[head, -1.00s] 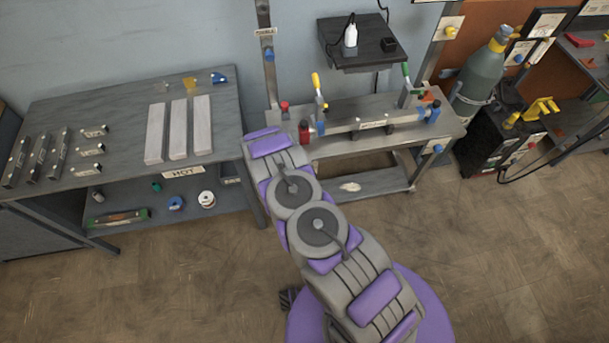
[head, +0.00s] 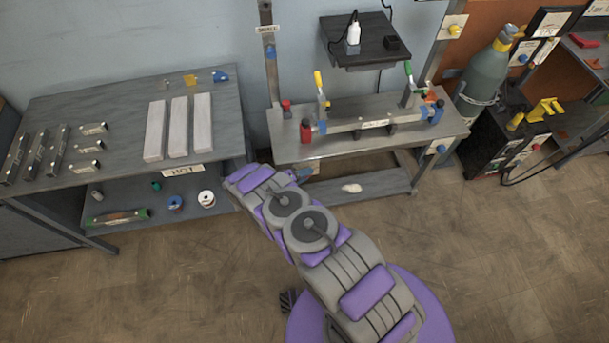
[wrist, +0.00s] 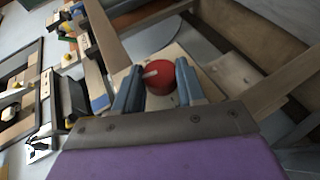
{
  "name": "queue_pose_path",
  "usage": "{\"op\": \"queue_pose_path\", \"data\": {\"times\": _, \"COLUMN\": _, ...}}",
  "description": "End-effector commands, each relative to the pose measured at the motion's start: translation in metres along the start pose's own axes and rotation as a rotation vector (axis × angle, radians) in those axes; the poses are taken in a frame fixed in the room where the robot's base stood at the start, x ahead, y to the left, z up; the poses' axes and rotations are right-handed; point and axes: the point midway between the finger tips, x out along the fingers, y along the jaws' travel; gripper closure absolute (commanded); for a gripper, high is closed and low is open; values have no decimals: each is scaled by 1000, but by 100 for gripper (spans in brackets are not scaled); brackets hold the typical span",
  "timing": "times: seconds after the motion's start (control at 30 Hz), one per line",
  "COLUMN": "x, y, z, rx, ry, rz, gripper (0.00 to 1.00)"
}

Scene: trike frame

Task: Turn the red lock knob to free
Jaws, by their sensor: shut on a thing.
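The red lock knob (wrist: 160,79) shows in the wrist view, on a pale plate (wrist: 150,52). It is round, with a short white mark on its face toward the left. My gripper (wrist: 158,78) has its two blue fingers on either side of the knob, shut on it. In the head view the fingers and this knob are hidden; the end of my arm is low, between the left bench and the fixture table.
The HOT bench (head: 120,110) stands left with pale bars. A grey cylinder (head: 485,70) stands right. The floor in front is open.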

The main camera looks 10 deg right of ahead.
Motion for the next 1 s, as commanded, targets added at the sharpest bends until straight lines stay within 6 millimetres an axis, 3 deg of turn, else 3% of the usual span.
{"op": "queue_pose_path", "data": {"times": 0.53, "x": -2, "y": -6, "z": 0, "rx": -13, "ry": 6, "rz": 9, "gripper": 91}}
{"op": "queue_pose_path", "data": {"times": 0.57, "x": -2, "y": -6, "z": 0, "rx": -13, "ry": 6, "rz": 9, "gripper": 59}}
{"op": "queue_pose_path", "data": {"times": 0.8, "x": -2, "y": -3, "z": 0, "rx": -10, "ry": 5, "rz": 13, "gripper": 36}}
{"op": "queue_pose_path", "data": {"times": 1.0, "x": 0, "y": -1, "z": 0, "rx": -8, "ry": 3, "rz": 15, "gripper": 35}}
